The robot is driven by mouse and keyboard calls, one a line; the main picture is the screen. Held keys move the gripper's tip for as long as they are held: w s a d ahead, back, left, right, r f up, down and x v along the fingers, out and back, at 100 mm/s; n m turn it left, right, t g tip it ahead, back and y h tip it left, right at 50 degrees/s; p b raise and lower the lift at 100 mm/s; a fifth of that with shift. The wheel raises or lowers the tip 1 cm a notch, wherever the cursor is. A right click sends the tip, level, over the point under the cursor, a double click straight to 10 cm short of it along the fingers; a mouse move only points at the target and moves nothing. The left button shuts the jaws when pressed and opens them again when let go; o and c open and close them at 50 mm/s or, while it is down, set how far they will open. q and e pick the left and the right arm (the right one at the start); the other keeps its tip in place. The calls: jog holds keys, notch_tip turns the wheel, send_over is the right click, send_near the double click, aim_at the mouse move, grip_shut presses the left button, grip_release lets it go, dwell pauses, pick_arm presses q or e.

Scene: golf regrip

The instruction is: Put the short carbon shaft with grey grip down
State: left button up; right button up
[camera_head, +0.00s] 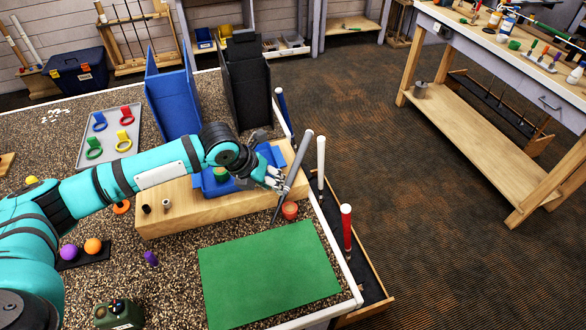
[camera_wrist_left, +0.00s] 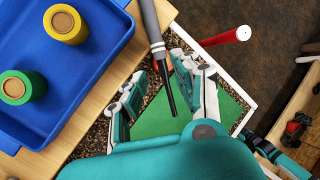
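The short shaft with a thick grey grip (camera_head: 299,157) stands tilted near the right edge of the wooden block (camera_head: 175,215). Its thin dark end points down toward the counter. My left gripper (camera_head: 277,180) is at the shaft's middle. In the left wrist view the grey grip (camera_wrist_left: 150,20) enters from the top and the dark shaft (camera_wrist_left: 169,92) runs between the parted fingers (camera_wrist_left: 160,78), with visible gaps beside it. The gripper looks open around the shaft. I cannot tell what supports the shaft. My right gripper is not in view.
A green mat (camera_head: 270,275) lies clear in front of the block. Clubs with white (camera_head: 320,160), red (camera_head: 346,225) and blue (camera_head: 283,108) grips stand along the counter's right edge. A blue tray (camera_wrist_left: 90,110) sits on the block.

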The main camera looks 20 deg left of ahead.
pick_arm(q)
jog(key=p+x, duration=0.2)
jog(key=x, duration=0.4)
jog(key=shift+f, duration=0.1)
jog(key=shift+s, duration=0.1)
grip_shut()
